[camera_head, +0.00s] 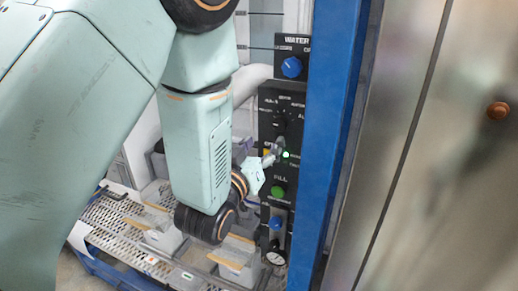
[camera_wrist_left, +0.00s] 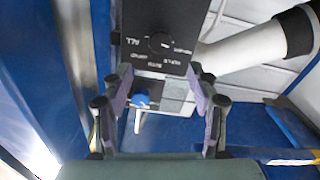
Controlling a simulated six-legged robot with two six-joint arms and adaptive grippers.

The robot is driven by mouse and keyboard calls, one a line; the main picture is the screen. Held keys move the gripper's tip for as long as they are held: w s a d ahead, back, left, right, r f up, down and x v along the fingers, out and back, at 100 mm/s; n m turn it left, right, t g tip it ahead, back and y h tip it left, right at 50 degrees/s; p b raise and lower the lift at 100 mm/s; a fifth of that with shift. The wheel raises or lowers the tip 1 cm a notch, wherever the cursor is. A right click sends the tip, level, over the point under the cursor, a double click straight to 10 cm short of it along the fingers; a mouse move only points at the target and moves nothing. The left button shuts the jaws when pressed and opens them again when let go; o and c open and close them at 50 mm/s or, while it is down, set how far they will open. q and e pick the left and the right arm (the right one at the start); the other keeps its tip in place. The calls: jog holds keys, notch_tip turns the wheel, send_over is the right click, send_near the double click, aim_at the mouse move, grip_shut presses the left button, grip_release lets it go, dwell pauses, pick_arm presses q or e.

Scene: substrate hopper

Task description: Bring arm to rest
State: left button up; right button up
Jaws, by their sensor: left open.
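My left arm comes in from the left and covers much of the head view. Its gripper (camera_head: 274,153) is small there, in front of the black control panel (camera_head: 268,103), beside a lit green lamp (camera_head: 286,155). In the left wrist view the gripper (camera_wrist_left: 160,76) is open, with its two fingers apart and nothing held between them. The panel (camera_wrist_left: 160,20) with a round dial (camera_wrist_left: 160,42) lies beyond the fingertips. I cannot tell whether a finger touches the panel. My right gripper is not in view.
A blue post (camera_head: 335,140) and a steel door (camera_head: 430,160) stand right of the panel. A blue knob (camera_head: 291,67) is above, a green FILL button (camera_head: 277,190) below. A perforated platform (camera_head: 115,220) lies lower left. A white pipe (camera_wrist_left: 240,55) runs near the right finger.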

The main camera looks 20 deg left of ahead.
pick_arm(q)
jog(key=shift+s, duration=0.85)
jog(key=s+a+f+m+g+b, duration=0.1)
jog(key=s+f+g+b, duration=0.3)
jog(key=f, duration=0.9)
jog(key=s+a+f+m+g+b, duration=0.15)
jog(key=s+f+g, duration=0.45)
jog(key=f, duration=0.8)
jog(key=s+f+g+b, duration=0.8)
jog(key=s+f+b, duration=0.5)
jog(key=s+f, duration=1.2)
jog(key=shift+a+f+n+y, duration=0.35)
jog(key=shift+f+n, duration=0.1)
jog(key=shift+f, duration=0.2)
